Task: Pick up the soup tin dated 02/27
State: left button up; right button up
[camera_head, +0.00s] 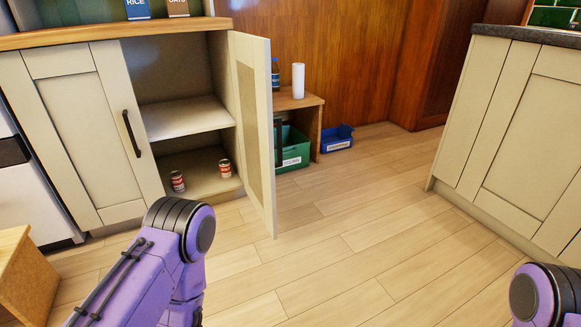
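Two small red and white tins stand on the bottom shelf of an open cupboard in the head view: a left tin (178,181) and a right tin (225,168). They are upright and apart. Any dates on them are too small to read, so I cannot tell which is dated 02/27. My purple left arm is at the lower left, in front of the cupboard, and part of my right arm is at the lower right corner. Neither gripper's fingers show.
The open cupboard door (253,130) juts out right of the tins. Beyond it stand a wooden side table (312,101), a green crate (293,160) and a blue bin (338,139). A wooden block (22,280) is at lower left. The middle floor (350,230) is clear.

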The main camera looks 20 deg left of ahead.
aim_at(224, 165)
jog(key=z, duration=0.2)
jog(key=i, duration=1.25)
jog(key=u, duration=0.55)
